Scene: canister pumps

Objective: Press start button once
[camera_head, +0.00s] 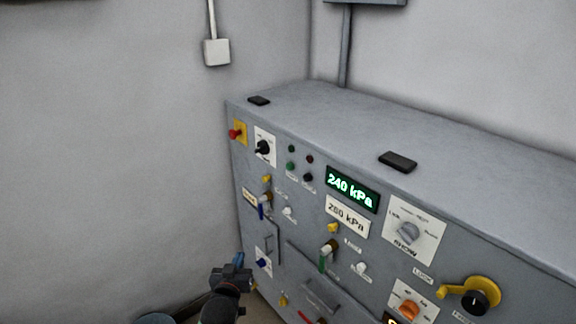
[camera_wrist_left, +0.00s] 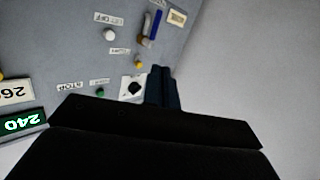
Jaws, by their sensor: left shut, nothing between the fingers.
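The start button is most likely the small green button (camera_head: 290,166) on the upper left of the grey panel, beside a black button (camera_head: 308,178). In the left wrist view the green button (camera_wrist_left: 100,92) is just above the dark gripper body, with a small label above it too blurred to read. A neighbouring label there appears to read STOP. My left gripper (camera_head: 238,263) is low, in front of the panel's lower left, apart from the button. Its fingers (camera_wrist_left: 162,84) are shut and empty. My right gripper is in neither view.
A red button on yellow (camera_head: 236,133) and a black rotary knob (camera_head: 263,148) sit left of the green button. A display (camera_head: 352,189) reads 240 kPa. Blue-handled (camera_head: 264,206) and green-handled (camera_head: 326,257) valves stick out below. Free room lies left of the cabinet.

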